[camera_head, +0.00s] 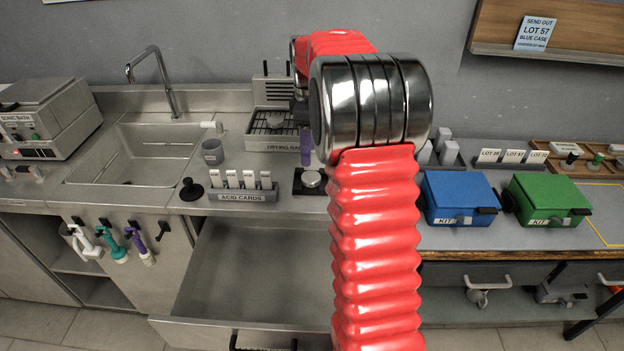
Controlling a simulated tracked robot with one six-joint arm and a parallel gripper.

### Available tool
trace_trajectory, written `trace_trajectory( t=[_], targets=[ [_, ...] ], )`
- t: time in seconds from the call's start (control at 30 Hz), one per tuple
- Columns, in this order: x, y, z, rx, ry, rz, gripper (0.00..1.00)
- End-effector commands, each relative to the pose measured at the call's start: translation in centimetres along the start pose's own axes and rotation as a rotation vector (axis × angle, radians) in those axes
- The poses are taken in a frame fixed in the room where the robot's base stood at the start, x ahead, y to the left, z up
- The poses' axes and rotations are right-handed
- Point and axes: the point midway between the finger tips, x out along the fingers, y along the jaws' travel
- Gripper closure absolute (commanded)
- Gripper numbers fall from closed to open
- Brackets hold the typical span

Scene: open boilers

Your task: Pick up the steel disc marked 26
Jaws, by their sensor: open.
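A small round silver disc (311,179) lies on a black square pad on the steel counter, just left of my red arm. No number is readable on it, so I cannot tell whether it is the disc marked 26. My red bellows arm rises through the middle of the picture, with a shiny metal joint at its top, and bends away behind it. My gripper's fingers are hidden behind this joint, and I cannot see them near the disc.
A grey card holder (242,193) and black knob (191,189) stand left of the disc. A purple object (306,146) and drying rack (270,133) stand behind it. The sink (130,150) is left. Blue (458,197) and green (546,199) cases stand right. A drawer (250,270) is open below.

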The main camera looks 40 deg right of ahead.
Motion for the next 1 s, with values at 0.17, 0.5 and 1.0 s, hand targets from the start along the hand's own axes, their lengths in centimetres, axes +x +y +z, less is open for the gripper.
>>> trace_trajectory(
  t=[0.17, 0.5, 1.0],
  targets=[
    [2.6, -0.1, 0.0, 0.000, -0.001, -0.002, 0.51],
    [3.6, 0.0, 0.0, 0.000, 0.000, 0.000, 0.51],
    [7.6, 0.1, 0.1, -0.001, -0.001, -0.003, 0.51]
  ],
)
